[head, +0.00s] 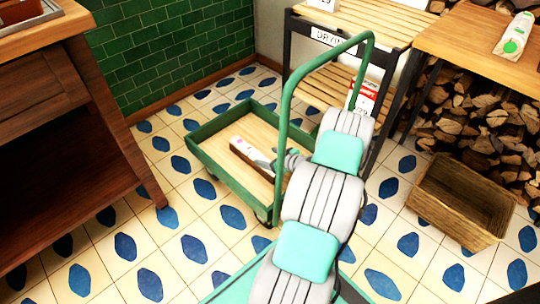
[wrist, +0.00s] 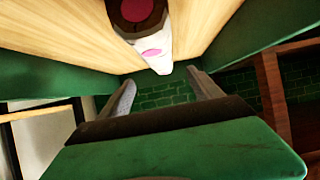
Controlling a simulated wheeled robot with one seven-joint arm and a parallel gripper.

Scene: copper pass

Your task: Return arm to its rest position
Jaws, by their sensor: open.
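My gripper (head: 277,161) is over the bed of a low green cart (head: 205,160) in the head view, on the end of my outstretched arm. In the wrist view its two grey fingers (wrist: 161,80) stand wide apart with nothing between them. A white item with a pink mark (head: 246,147) lies on the cart's pale wooden bed beside the gripper. In the wrist view the white item (wrist: 158,58) is beyond the fingertips, with a dark brown part carrying a red disc. I cannot tell the exact gap to it.
The cart's green handle (head: 284,110) rises close beside my arm. A slatted drying rack (head: 375,20) stands behind. A wicker basket (head: 450,205) is on the tiled floor at right, near stacked firewood (head: 465,115). A wooden cabinet (head: 60,110) is at left. Tiles between cabinet and cart are clear.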

